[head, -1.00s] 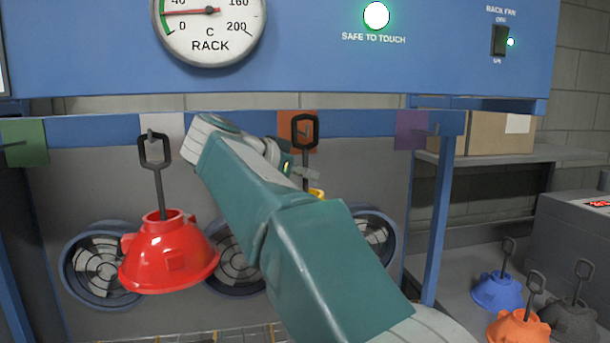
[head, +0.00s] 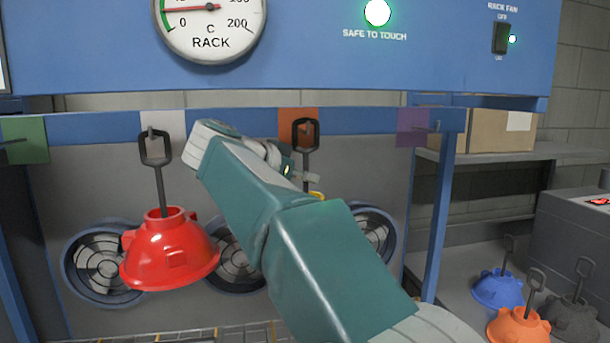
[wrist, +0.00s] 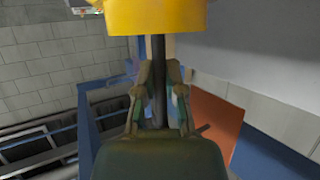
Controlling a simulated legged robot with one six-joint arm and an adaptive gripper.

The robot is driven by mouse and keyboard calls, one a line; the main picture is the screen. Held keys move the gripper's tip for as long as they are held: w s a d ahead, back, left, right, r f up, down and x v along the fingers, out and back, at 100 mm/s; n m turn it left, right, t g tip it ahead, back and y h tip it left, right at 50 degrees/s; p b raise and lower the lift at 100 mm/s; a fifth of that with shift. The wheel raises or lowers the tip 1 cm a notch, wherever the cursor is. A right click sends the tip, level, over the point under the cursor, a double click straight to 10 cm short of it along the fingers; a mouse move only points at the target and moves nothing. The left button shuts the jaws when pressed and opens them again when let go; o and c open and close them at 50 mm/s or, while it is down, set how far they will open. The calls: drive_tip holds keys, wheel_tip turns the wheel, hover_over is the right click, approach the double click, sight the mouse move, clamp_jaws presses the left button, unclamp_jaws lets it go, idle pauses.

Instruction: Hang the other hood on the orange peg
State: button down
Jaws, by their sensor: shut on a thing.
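My gripper (wrist: 159,95) is shut on the dark stem of a yellow hood (wrist: 155,16). In the head view my arm hides most of this hood; only a bit of yellow (head: 317,195) shows. Its dark handle loop (head: 305,118) stands upright in front of the orange plate (head: 285,125). The orange plate (wrist: 213,120) also shows in the wrist view, right of the fingers, with a dark peg (wrist: 203,128) at its left edge. I cannot tell whether the loop is around the orange peg. A red hood (head: 170,255) hangs by its loop at the white plate (head: 172,122).
A green plate (head: 25,138) and a purple plate (head: 412,130) with pegs flank the rail. Blue (head: 497,288), orange (head: 518,326) and dark grey (head: 572,320) hoods stand at the lower right. The gauge panel (head: 310,60) overhangs the rail.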

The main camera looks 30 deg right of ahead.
drive_tip(key=shift+f, duration=0.5)
drive_tip(key=c, duration=0.7)
unclamp_jaws()
drive_tip(key=shift+o, duration=0.2)
drive_tip(key=v, duration=1.2)
